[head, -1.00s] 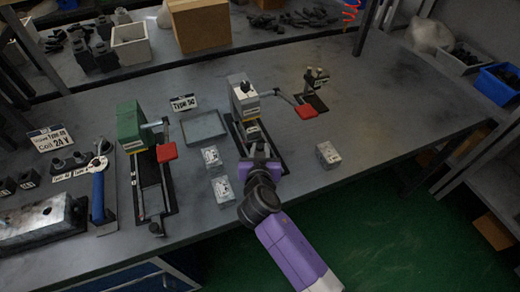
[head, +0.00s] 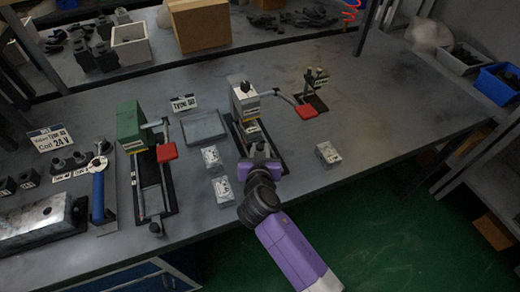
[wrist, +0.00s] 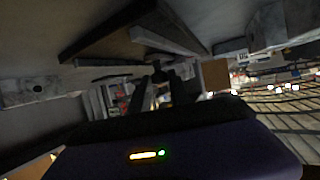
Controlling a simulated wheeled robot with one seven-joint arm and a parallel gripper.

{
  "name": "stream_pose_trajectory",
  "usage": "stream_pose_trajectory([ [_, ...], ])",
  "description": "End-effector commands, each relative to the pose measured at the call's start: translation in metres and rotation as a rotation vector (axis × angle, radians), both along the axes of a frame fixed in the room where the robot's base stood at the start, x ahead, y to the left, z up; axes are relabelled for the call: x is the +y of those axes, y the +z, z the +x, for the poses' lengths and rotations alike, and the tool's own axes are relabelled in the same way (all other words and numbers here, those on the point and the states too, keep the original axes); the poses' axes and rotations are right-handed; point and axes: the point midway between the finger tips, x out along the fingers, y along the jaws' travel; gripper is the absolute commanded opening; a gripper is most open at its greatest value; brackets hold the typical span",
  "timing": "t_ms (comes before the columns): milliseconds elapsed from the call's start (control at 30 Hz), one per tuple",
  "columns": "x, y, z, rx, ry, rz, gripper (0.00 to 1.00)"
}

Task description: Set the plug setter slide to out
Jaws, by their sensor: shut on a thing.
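The grey-white bench device (head: 245,100), with a red-handled lever on its right, stands at mid-table. Its slide rails (head: 248,130) run toward the table's near edge. I take it for the plug setter, but its label is too small to read. My gripper (head: 260,153) is at the near end of these rails, shut on the slide's handle. The gripper hides the handle in the head view. In the wrist view a small dark knob (wrist: 158,74) shows between the fingers. The slide's exact position along the rails is hard to tell.
A green device (head: 130,125) with a similar slide and red lever stands to the left. A grey tray (head: 204,127) and small printed blocks (head: 222,189) lie between them. Another block (head: 327,153) sits to the right. The table's right side is mostly clear.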

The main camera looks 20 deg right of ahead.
Motion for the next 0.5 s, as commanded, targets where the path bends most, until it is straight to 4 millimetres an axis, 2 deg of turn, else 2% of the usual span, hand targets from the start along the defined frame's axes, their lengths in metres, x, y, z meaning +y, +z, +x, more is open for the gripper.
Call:
stream_pose_trajectory([
  [367, 0.000, 0.000, -0.001, 0.000, 0.001, 0.000, 0.00],
  [500, 0.001, -0.001, -0.015, 0.001, 0.002, 0.001, 0.00],
])
